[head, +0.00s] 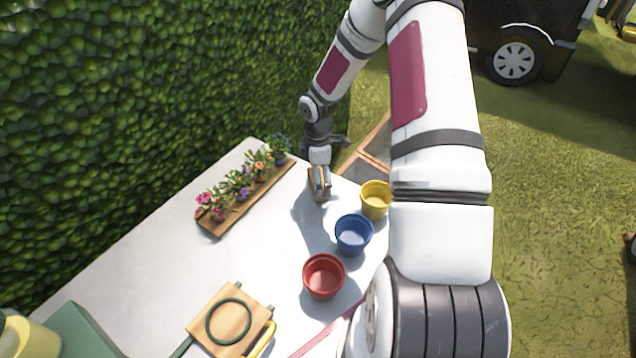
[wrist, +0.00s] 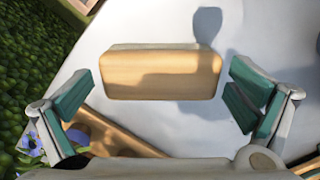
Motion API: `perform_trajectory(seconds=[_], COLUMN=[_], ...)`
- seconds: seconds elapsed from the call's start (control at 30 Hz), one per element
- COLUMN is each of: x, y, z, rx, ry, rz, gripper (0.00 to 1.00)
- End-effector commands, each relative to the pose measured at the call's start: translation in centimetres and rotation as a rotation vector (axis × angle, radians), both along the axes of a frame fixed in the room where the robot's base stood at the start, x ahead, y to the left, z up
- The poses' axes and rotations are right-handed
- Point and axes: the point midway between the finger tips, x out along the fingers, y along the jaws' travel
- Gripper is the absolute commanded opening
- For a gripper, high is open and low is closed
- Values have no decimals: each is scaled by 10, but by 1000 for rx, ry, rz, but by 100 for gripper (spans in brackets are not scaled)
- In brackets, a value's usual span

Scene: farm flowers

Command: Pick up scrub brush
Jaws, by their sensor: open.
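The scrub brush shows in the wrist view as a pale wooden block (wrist: 150,75) with rounded corners, lying on the white table. A shadow falls across its right part, and no bristles can be made out. My gripper (wrist: 161,88) is open, with one teal-padded finger on each side of the block and a visible gap at both ends. In the head view my gripper (head: 319,172) is over the far end of the table, and the small brown brush (head: 320,191) shows just below it, partly covered.
A wooden tray (head: 226,222) of potted flowers stands left of the gripper. Yellow (head: 376,206), blue (head: 353,240) and red (head: 323,282) pots line the right side. A wooden board (head: 215,309) with a dark ring lies nearer. The table (head: 270,250) is clear between them. A hedge (head: 120,110) borders the left.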

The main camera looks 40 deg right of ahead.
Motion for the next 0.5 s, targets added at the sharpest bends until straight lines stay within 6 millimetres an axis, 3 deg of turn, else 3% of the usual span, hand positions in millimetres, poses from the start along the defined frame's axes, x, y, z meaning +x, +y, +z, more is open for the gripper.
perform_trajectory(seconds=[0.13, 0.37, 0.5], x=[0, 0, 0], y=[1, 0, 0], z=[-12, -14, -13], rx=[0, 0, 0], ry=[0, 0, 0], rz=[1, 1, 1], gripper=[100, 100, 71])
